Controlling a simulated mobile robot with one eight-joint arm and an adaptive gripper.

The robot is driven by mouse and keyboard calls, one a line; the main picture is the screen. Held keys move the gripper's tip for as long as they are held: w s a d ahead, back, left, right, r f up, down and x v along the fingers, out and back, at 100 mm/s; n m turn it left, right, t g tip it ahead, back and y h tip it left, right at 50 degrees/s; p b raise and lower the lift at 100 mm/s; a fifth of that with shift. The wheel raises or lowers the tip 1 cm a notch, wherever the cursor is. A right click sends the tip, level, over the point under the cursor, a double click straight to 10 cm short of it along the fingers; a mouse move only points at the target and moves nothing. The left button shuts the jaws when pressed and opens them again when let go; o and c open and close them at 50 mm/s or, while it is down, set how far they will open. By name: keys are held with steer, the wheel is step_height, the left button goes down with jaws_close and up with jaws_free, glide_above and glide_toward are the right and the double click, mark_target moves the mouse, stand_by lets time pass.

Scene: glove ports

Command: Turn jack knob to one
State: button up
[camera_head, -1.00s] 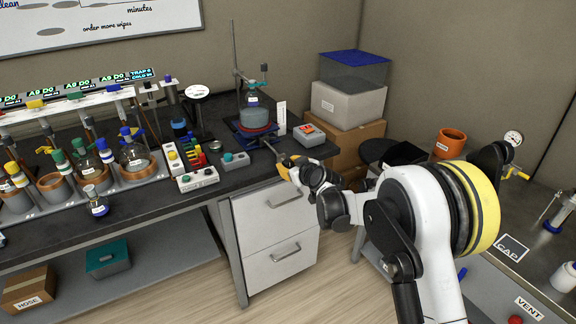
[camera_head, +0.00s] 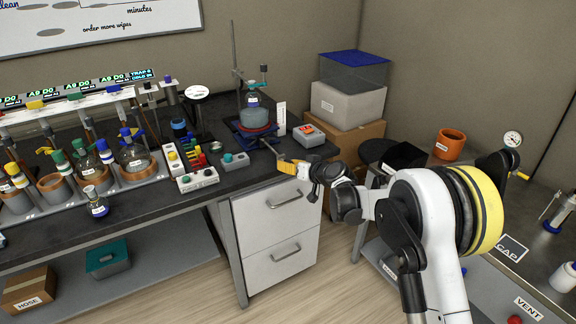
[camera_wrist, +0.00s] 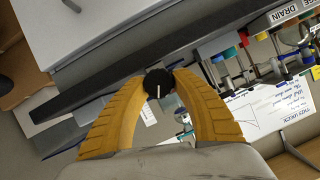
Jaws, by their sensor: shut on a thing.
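The jack knob (camera_wrist: 158,82) is a round black knob with a white pointer line, seen in the wrist view between my gripper's two yellow fingertips. My gripper (camera_wrist: 158,77) is shut on it. In the head view my gripper (camera_head: 279,165) is at the bench's front edge, at the end of a thin shaft from the blue lab jack (camera_head: 242,136). The knob is hidden there by the fingers. A flask (camera_head: 253,120) stands on a reddish round piece on the jack.
Small control boxes (camera_head: 235,161) and a rack of flasks are to the left. Drawers (camera_head: 277,212) lie below my gripper.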

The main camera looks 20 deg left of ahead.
steer(key=m+g+y, duration=0.1)
steer(key=m, duration=0.1)
steer(key=m+y+b, duration=0.1)
steer(key=m, duration=0.1)
steer(key=shift+w+f+m+g+y, duration=0.1)
steer(key=shift+f+m+g+y, duration=0.05)
steer(key=shift+m+g+y, duration=0.2)
steer(key=m+y+b, duration=0.1)
steer(key=m+y, duration=0.1)
steer(key=m, duration=0.2)
steer(key=shift+m+g+y+b, duration=0.25)
steer(key=shift+m+b, duration=0.05)
steer(key=shift+m, duration=0.05)
stand_by(0.4)
steer(key=o, duration=1.2)
steer(key=shift+d, duration=0.1)
steer(key=v, duration=1.2)
